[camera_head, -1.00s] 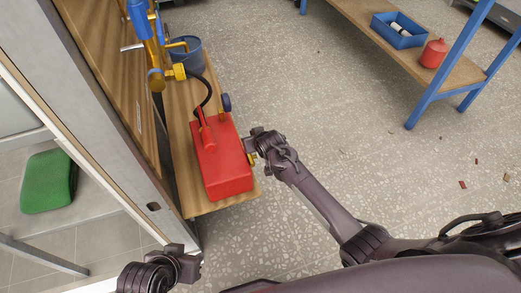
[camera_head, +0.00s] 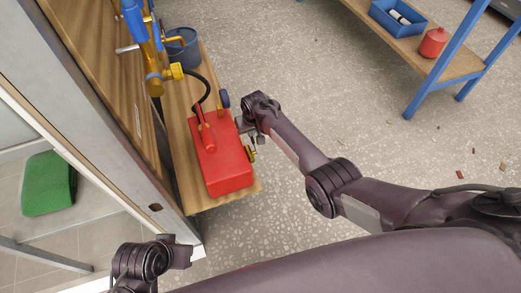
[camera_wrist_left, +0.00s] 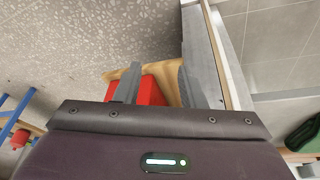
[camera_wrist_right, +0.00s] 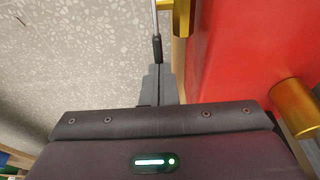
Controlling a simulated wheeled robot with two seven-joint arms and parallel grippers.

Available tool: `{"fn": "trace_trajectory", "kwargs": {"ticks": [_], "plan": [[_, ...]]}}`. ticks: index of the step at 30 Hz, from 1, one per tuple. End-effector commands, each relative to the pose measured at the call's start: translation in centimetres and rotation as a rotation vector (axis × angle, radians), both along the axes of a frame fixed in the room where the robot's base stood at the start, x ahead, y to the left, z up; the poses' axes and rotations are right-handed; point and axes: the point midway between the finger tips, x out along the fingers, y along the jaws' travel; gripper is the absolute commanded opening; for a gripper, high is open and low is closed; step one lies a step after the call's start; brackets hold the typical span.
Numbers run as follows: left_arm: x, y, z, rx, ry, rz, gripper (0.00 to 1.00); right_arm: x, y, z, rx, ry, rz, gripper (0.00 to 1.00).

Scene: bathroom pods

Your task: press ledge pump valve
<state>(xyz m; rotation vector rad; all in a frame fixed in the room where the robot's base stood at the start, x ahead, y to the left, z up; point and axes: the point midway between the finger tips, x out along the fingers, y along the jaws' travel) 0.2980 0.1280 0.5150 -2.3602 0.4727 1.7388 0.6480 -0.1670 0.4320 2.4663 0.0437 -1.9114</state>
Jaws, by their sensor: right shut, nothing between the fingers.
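A red pump box (camera_head: 228,172) stands on the wooden ledge (camera_head: 188,165); it also fills the right of the right wrist view (camera_wrist_right: 240,60). It bears a red lever (camera_head: 206,135), a dark blue round fitting (camera_head: 224,100) and a brass fitting (camera_head: 251,153) on its right side. I cannot tell which one is the valve. My right gripper (camera_head: 244,126) is shut and empty beside the box's right side. My left gripper (camera_wrist_left: 158,82) is open and empty, clear of the box.
A blue-and-brass valve assembly (camera_head: 152,60) and a blue bucket (camera_head: 182,50) are at the ledge's far end. A black hose joins the box. A blue-legged table (camera_head: 440,55) with a blue tray stands at upper right. The floor between is mostly clear.

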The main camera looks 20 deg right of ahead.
Motion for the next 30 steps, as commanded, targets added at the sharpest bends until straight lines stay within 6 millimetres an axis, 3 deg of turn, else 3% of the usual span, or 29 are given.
{"fn": "trace_trajectory", "kwargs": {"ticks": [14,25,30], "plan": [[0.0,0.0,1.8,0.000,0.000,0.000,0.36,0.1,0.0,1.8,-0.001,-0.004,-0.001,0.00],[0.0,0.1,1.7,0.004,0.005,0.001,0.36,0.1,0.0,1.7,-0.001,-0.004,-0.001,0.00],[-0.5,1.5,1.0,0.040,0.072,0.025,0.36,0.1,0.0,1.7,-0.001,-0.004,-0.001,0.00]]}}
